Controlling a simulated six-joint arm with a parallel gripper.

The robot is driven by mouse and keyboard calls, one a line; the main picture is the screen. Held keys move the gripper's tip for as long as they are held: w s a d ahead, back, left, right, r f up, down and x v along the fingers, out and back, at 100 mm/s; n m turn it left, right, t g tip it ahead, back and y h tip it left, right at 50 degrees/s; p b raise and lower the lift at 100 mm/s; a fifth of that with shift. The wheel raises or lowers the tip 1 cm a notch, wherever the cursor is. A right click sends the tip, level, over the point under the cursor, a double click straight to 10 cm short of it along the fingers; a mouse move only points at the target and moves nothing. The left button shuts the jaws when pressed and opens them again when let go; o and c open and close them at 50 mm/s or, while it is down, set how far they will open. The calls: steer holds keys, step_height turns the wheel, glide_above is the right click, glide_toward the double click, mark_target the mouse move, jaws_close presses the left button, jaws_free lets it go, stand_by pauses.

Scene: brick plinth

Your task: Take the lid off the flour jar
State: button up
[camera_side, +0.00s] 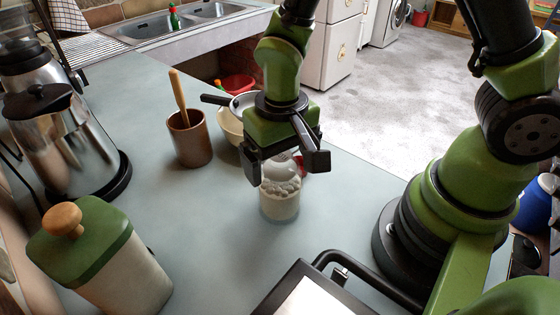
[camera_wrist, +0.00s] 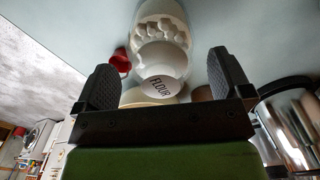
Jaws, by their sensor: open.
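The flour jar (camera_side: 280,204) stands upright on the grey-blue counter, clear-walled with pale contents. It also shows at the top of the wrist view (camera_wrist: 162,14). Its rounded, pale lid (camera_wrist: 160,82) carries the word FLOUR and appears seated on the jar. In the side view my gripper hides part of the lid. My gripper (camera_side: 287,166) is open, pointing down over the jar top. In the wrist view its two dark fingers (camera_wrist: 163,62) stand on either side of the lid, with a visible gap on each side.
A brown crock (camera_side: 190,140) with a wooden utensil stands left of the jar. A pale bowl (camera_side: 230,126) and a small red object (camera_side: 302,164) are close behind. A green-lidded canister (camera_side: 100,262) and a metal appliance (camera_side: 62,140) stand left. A black-framed panel (camera_side: 312,297) lies in front.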

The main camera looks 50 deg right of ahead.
steer(key=c, duration=1)
